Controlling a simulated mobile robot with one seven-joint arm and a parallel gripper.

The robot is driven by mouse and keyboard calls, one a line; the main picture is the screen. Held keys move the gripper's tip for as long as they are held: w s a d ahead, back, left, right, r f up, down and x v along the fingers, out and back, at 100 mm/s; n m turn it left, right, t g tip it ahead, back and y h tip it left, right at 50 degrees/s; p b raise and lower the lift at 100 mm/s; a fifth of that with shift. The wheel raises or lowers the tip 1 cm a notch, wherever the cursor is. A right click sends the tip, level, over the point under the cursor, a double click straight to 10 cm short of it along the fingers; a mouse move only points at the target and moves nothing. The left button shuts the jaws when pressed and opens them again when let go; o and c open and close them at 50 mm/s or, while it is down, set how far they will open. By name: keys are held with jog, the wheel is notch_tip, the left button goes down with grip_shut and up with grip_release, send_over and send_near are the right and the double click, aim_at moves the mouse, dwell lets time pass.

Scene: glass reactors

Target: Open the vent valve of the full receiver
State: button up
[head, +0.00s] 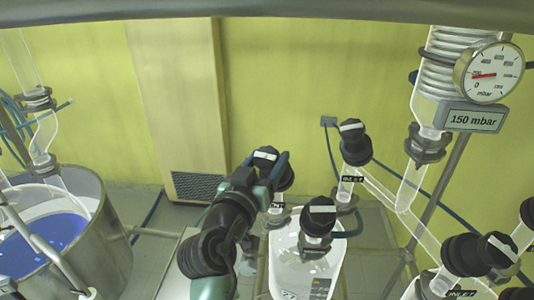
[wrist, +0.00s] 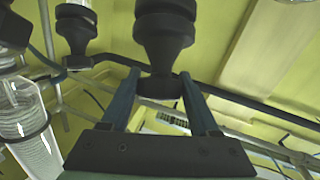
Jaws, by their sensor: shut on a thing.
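A glass receiver (head: 288,262) stands low in the middle of the head view, with level marks and a dark label on its front. A black valve knob (head: 265,153) with a white bar on top rises at its back left. My gripper (head: 272,166) is shut on this knob from the left. In the wrist view, the two fingers of my gripper (wrist: 160,80) stand on either side of the black knob (wrist: 164,35). The small label below the knob (head: 278,208) is too small to read. A second barred knob (head: 318,212) sits in front on the same receiver.
Another barred knob (head: 352,135) stands behind right on a glass pipe. More black knobs (head: 497,248) crowd the lower right. A gauge (head: 488,73) hangs above a "150 mbar" sign (head: 474,120). A metal vessel (head: 112,240) with blue liquid stands at left.

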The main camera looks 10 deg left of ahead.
jog(key=n+y, duration=0.1)
jog(key=n+y+p, duration=0.2)
jog(key=n+y, duration=0.1)
jog(key=shift+d+r, duration=0.2)
jog(key=shift+r, duration=0.05)
jog(key=n+y, duration=0.2)
jog(key=shift+f+n+g+y, duration=0.15)
jog(key=shift+n+g+y, duration=0.15)
jog(key=shift+g+y, duration=0.1)
jog(key=n+g+y+b, duration=0.1)
jog(key=n+y+b, duration=0.1)
jog(key=n, duration=0.1)
jog(key=n+g+y+b, duration=0.2)
jog(key=shift+w+f+n, duration=0.1)
jog(key=shift+f+n, duration=0.05)
jog(key=shift+n, duration=0.25)
jog(key=n+g+y+b, duration=0.2)
jog(key=n+g+b, duration=0.1)
jog(key=n+g, duration=0.1)
jog(key=shift+n+y, duration=0.3)
jog(key=n+g, duration=0.2)
jog(key=g, duration=0.1)
jog(key=shift+r, duration=0.35)
jog(key=shift+a+n+g+p, duration=0.1)
jog(key=shift+n+g+p, duration=0.85)
jog(key=shift+n+g, duration=0.2)
jog(key=shift+n+g+p, duration=0.85)
jog(key=shift+p, duration=0.25)
